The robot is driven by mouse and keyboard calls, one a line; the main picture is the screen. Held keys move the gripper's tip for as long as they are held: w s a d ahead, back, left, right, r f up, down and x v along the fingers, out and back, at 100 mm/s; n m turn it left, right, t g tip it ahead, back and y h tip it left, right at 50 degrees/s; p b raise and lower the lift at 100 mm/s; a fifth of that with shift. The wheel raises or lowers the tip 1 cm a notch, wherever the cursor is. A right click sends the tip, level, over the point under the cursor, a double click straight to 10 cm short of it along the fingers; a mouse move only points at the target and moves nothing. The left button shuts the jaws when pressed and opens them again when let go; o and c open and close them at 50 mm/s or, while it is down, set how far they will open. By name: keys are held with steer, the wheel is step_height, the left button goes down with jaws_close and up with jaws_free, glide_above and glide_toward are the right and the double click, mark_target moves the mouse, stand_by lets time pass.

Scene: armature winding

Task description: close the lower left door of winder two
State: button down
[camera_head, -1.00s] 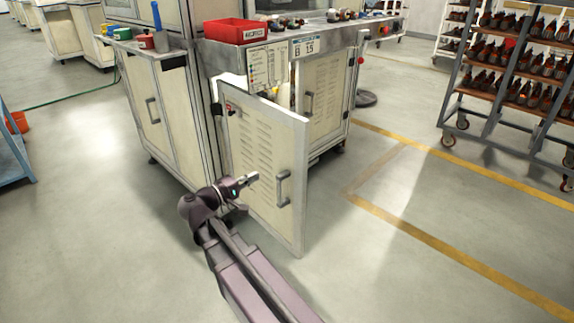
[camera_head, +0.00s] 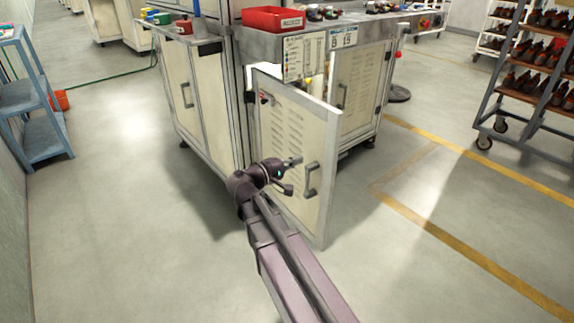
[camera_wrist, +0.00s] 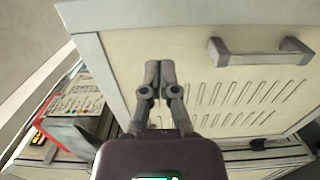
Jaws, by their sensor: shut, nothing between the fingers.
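The cream louvred door (camera_head: 292,135) of the winder cabinet (camera_head: 262,42) stands open in the head view, swung out toward me from its left edge. Its grey bar handle (camera_head: 311,181) is near the free right edge. My gripper (camera_head: 297,161) is shut and empty, just left of and above the handle in the picture. In the wrist view the shut fingertips (camera_wrist: 152,75) are in front of the door panel (camera_wrist: 190,60), beside the louvre slots, with the handle (camera_wrist: 260,51) to their right. I cannot tell whether the fingertips touch the panel.
A red bin (camera_head: 274,20) sits on the cabinet top. Another cabinet door (camera_head: 360,88) to the right is shut. The floor around the door is clear.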

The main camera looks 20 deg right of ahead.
mark_target(325, 149)
steer(key=shift+x, duration=4.3)
